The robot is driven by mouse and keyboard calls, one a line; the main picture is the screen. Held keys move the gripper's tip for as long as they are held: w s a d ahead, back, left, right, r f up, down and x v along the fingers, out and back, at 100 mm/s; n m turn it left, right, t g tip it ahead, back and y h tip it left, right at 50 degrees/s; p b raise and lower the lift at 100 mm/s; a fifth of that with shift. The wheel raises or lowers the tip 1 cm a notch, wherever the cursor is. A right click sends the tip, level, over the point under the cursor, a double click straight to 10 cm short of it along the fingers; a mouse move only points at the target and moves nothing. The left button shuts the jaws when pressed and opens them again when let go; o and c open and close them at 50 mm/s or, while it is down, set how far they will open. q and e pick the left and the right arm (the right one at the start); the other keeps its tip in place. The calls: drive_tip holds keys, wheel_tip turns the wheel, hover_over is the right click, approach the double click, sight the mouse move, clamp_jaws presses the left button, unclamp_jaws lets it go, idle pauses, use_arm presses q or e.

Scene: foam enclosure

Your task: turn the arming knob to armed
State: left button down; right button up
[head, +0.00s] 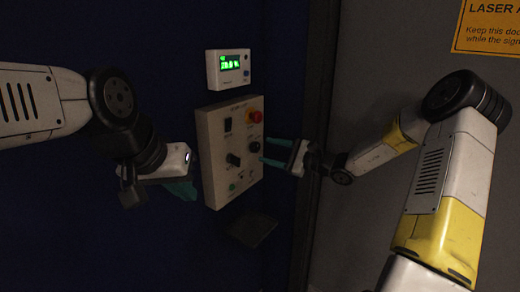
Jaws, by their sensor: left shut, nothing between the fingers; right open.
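A pale control panel (211,149) is mounted on the dark blue wall in the middle of the head view. It carries black knobs, one at lower middle (233,159) and one near the right edge (254,147). The labels are too small to read, so I cannot tell which knob is the arming knob or where it points. My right gripper (265,150) is open, its teal fingers pointing left at the right-edge knob. I cannot tell whether they touch it. My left gripper (182,189) is shut and empty, left of the panel's lower part.
A red button (254,116) and a black switch (227,125) sit on the panel's upper part. A small box with a lit green display (229,69) hangs above. A dark flat piece (251,230) is below. A yellow warning sign (490,27) is on the grey door.

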sight(258, 148)
drive_tip(key=shift+x, duration=2.05)
clamp_jaws()
